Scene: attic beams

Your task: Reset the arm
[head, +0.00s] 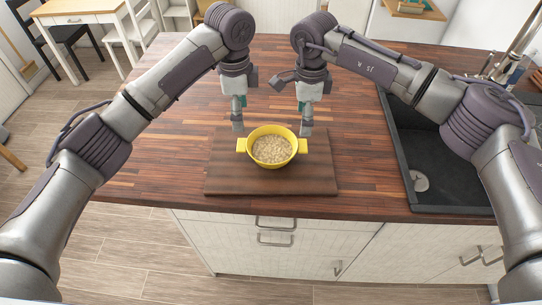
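A yellow pot (272,162) with two side handles stands upright on a dark wooden board (225,178). It is filled with a pale, grainy food (273,149). My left gripper (238,124) points down, just behind and above the pot's left handle (241,145). My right gripper (306,128) points down, just behind and above the right handle (303,146). Each gripper's fingers overlap edge-on, so their opening is not clear. Neither visibly holds anything. I cannot tell whether the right fingertips touch the handle. Both arms are bent and reach in over the counter.
The board lies on a wooden countertop (160,165) near its front edge. A black sink (445,160) is set in at the right, with a faucet behind it. The counter behind the grippers is clear. A small table (75,8) and chairs stand at the back left.

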